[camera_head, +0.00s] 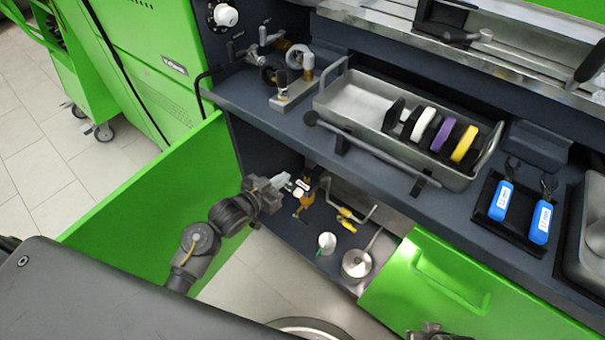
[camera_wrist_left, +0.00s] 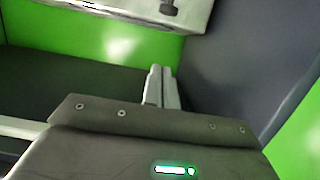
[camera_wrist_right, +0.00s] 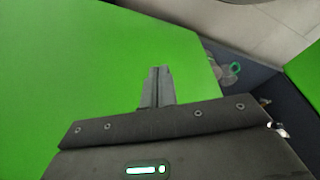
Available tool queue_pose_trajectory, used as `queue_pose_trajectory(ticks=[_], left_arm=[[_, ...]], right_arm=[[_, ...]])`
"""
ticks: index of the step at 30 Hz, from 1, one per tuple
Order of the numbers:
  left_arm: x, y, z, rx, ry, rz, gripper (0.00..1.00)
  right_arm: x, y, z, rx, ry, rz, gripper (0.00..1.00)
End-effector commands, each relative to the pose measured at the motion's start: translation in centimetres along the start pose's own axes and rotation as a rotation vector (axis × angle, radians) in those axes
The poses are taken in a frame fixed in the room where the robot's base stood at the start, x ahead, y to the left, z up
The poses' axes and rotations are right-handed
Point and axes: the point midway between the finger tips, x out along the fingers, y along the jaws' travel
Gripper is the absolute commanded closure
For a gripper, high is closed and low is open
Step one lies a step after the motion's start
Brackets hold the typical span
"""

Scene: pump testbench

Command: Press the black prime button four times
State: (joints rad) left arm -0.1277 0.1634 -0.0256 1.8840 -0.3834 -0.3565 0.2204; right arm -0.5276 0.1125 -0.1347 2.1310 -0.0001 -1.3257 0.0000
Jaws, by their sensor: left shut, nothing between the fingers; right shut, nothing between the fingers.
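My left gripper (camera_head: 284,179) reaches into the open lower cabinet bay from the left. Its fingers are shut and empty, with the tips close to a small white-and-brass fitting (camera_head: 302,188); I cannot tell whether they touch it. The black prime button cannot be made out in any view. In the left wrist view the shut fingers (camera_wrist_left: 160,86) point toward a dark recess and a green panel. In the right wrist view my right gripper (camera_wrist_right: 157,86) is shut and empty in front of a green panel.
An open green door (camera_head: 150,195) stands left of my left arm. A metal pot (camera_head: 356,264), a white cup (camera_head: 327,241) and a yellow-handled valve (camera_head: 347,214) are in the bay. A metal tray (camera_head: 340,98) sits on the bench above.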

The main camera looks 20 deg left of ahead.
Motion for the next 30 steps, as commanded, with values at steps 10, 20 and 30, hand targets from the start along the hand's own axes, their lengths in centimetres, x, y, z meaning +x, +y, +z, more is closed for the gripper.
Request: queue_pose_trajectory(ticks=[10,20,30], left_arm=[[1.7,0.0,0.1,-0.002,0.001,-0.001,1.00],[8.4,0.0,0.2,-0.003,0.000,0.000,1.00],[10.8,0.0,3.3,-0.001,-0.002,-0.001,1.00]], right_arm=[[-0.4,0.0,-0.1,0.000,0.006,0.000,1.00],[-3.2,0.1,-0.4,0.002,0.023,0.003,1.00],[-6.3,0.2,-0.3,0.004,0.038,0.006,1.00]])
